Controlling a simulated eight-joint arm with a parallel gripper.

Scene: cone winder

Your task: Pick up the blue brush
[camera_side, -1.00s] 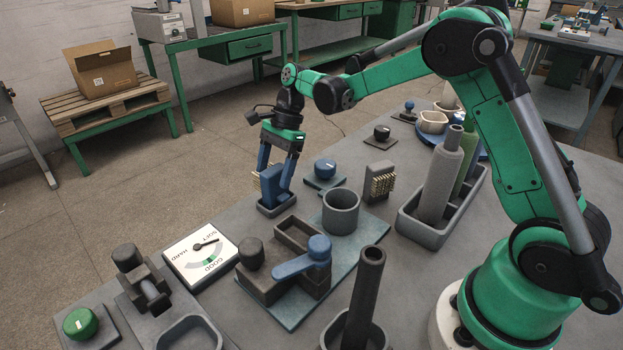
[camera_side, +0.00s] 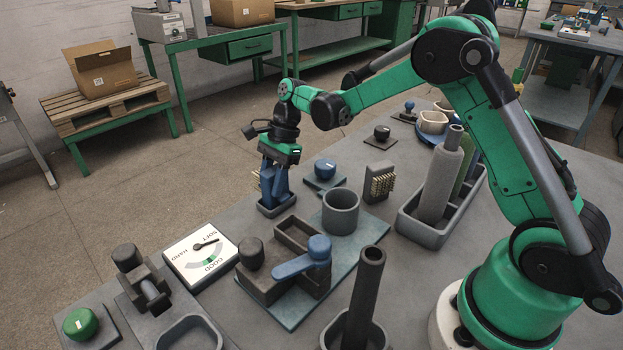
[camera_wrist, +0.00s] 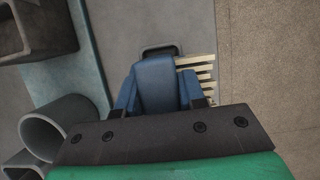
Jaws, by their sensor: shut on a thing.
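The blue brush (camera_side: 271,187) stands in a small grey holder (camera_side: 277,208) near the table's far left edge, its pale bristles showing on the left side. My gripper (camera_side: 274,185) is shut on the brush from above, with a blue finger on each side of it. In the wrist view the blue brush (camera_wrist: 158,85) lies between the two fingers of my gripper (camera_wrist: 158,98), with cream bristles to its right. The rim of the grey holder (camera_wrist: 160,48) shows just beyond it. The brush's lower end is hidden inside the holder.
A blue knob (camera_side: 325,168) and a grey brush with brass bristles (camera_side: 379,184) stand to the right. A grey cup (camera_side: 340,211) and a dark block fixture with a blue lever (camera_side: 303,262) are in front. A white dial gauge (camera_side: 201,256) lies at left.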

